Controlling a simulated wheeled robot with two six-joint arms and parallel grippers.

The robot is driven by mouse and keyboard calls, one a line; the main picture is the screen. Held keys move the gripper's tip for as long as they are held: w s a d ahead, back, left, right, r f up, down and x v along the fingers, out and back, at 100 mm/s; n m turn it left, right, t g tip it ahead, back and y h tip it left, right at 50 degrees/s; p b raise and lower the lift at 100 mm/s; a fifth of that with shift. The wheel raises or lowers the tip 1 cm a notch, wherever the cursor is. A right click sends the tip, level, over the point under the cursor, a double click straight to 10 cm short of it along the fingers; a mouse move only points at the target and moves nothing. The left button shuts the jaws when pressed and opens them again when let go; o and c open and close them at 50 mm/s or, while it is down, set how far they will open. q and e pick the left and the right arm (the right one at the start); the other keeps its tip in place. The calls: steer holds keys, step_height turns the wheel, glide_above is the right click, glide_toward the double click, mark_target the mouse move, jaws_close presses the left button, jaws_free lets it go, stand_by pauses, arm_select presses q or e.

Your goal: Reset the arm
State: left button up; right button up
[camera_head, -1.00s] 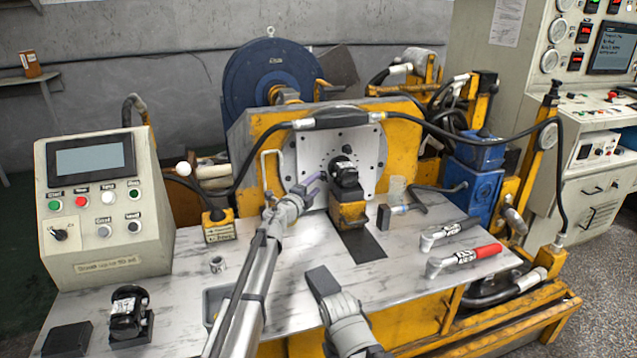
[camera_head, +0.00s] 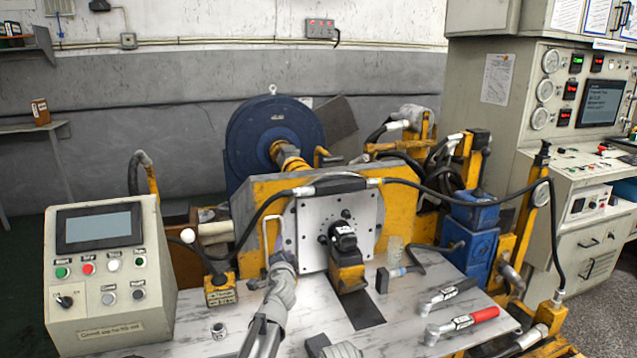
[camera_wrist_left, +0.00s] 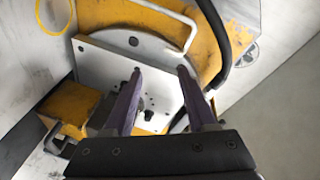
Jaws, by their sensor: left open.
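My left arm reaches up from the bottom of the head view. My left gripper (camera_head: 278,254) is in front of the left part of the light metal mounting plate (camera_head: 308,245). In the left wrist view its two purple-grey fingers (camera_wrist_left: 160,85) are apart with nothing held between them, pointing toward the plate (camera_wrist_left: 105,62). A black hydraulic motor (camera_head: 343,238) sits at the plate's centre on a yellow support, to the right of the gripper. A grey part of my right arm (camera_head: 342,350) shows at the bottom edge; the state of its jaws is not clear.
A control box (camera_head: 105,275) stands at the left of the table. A black hose (camera_head: 410,183) arches over the yellow housing (camera_head: 400,220). Two wrench-like tools, one red-handled (camera_head: 475,318), lie at the right. A small metal fitting (camera_head: 218,331) stands on the table.

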arm_select(q)
steer(key=s+d+f+n+g+p, duration=0.1)
steer(key=s+n+g+p, duration=0.3)
steer(key=s, duration=1.5)
steer(key=s+d+f+n+g+p, duration=0.2)
steer(key=s+g+p, duration=0.8)
steer(key=s, duration=1)
steer(key=d+n+g, duration=0.1)
steer(key=n+g, duration=0.1)
steer(key=g, duration=0.1)
steer(key=shift+s+d+p, duration=0.2)
steer(key=shift+p, duration=0.1)
arm_select(e)
step_height(320, 180, up, 17)
steer(key=shift+f, duration=0.1)
